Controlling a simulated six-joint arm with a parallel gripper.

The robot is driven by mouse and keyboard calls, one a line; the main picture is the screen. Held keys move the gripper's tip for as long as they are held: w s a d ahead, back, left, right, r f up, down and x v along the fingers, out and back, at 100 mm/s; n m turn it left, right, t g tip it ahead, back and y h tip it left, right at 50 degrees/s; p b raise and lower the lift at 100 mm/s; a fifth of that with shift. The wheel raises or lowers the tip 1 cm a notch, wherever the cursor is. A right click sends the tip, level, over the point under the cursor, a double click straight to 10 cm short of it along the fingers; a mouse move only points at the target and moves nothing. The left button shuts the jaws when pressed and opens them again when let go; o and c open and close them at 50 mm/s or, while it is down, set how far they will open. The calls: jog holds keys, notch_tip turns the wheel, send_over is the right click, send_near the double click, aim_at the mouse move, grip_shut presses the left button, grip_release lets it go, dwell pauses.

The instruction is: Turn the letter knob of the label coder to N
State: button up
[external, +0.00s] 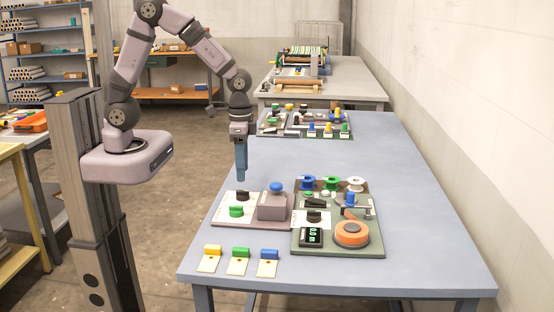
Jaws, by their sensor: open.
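A mauve board (222,221) near the front of the blue table looks like the label coder, though I cannot read a name on it. It carries a black knob (243,196), a green knob (236,211) and a brown-grey block with a blue round top (277,187). Which knob is the letter knob, and the letter it points to, are too small to tell. My gripper (241,179) points straight down, open and empty, apart from the board and appearing just above the black knob in the picture.
A green board (300,249) with spools, a black knob, a small display and an orange roll (351,233) stands right of the mauve board. Yellow, green and blue tagged blocks (239,254) lie in front. The table's middle (320,160) is clear; more devices stand behind.

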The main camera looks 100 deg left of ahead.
aim_at(243, 194)
jog(key=shift+s+m, duration=0.1)
jog(key=shift+m, duration=0.3)
jog(key=shift+f+p, duration=0.7)
jog(key=shift+f, duration=2.95)
jog(key=shift+c, duration=0.2)
jog(key=c, duration=1)
